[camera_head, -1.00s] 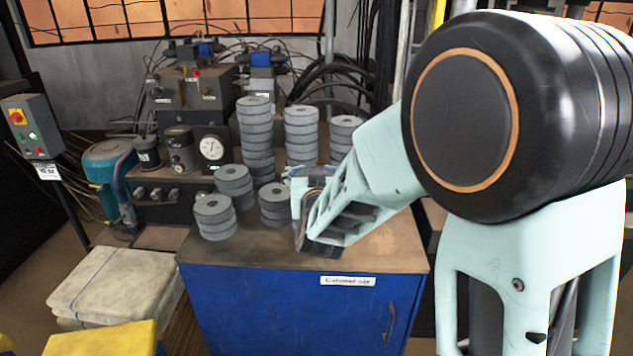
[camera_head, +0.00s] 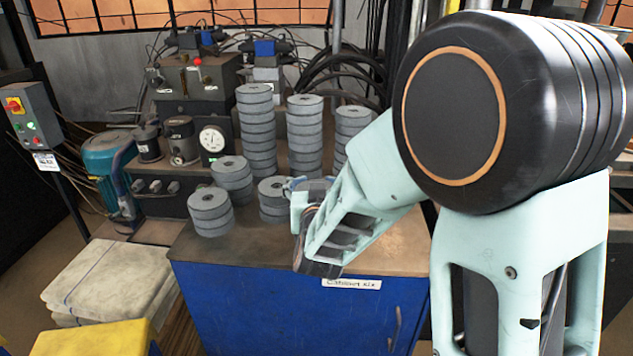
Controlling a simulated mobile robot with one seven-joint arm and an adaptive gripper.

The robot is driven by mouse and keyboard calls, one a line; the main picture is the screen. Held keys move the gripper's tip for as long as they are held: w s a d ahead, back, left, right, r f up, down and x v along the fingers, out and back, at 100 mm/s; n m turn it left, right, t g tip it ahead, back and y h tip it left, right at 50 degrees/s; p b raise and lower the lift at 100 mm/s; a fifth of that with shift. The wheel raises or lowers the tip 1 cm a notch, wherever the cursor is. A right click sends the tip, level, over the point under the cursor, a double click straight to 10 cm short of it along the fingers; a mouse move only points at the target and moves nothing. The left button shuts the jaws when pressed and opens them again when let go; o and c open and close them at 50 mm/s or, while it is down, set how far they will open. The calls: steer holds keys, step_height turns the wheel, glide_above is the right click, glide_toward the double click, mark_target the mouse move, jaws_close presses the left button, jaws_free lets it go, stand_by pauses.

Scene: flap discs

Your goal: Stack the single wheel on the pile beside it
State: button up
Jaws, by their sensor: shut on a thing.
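The wheels are grey discs with a centre hole, on the blue cabinet's (camera_head: 290,305) brown top. My gripper (camera_head: 303,193) points left and down over the cabinet top, just right of a short pile (camera_head: 272,203), and overlaps its right edge in the picture. It is shut on a wheel (camera_head: 319,184), which is mostly hidden by the fingers and wrist; only a grey sliver shows. I cannot tell whether the held wheel touches anything below it. Two other short piles stand to the left, one in front (camera_head: 210,214) and one behind (camera_head: 233,178).
Tall piles of wheels stand behind: one at left (camera_head: 257,135), one in the middle (camera_head: 304,135), one at right (camera_head: 352,122), partly behind my arm. A dial gauge (camera_head: 212,139) and machinery stand at the back left. The cabinet top's front is clear.

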steer(key=o, duration=1.2)
steer(key=shift+f, duration=0.15)
steer(key=shift+c, duration=0.2)
steer(key=o, duration=0.8)
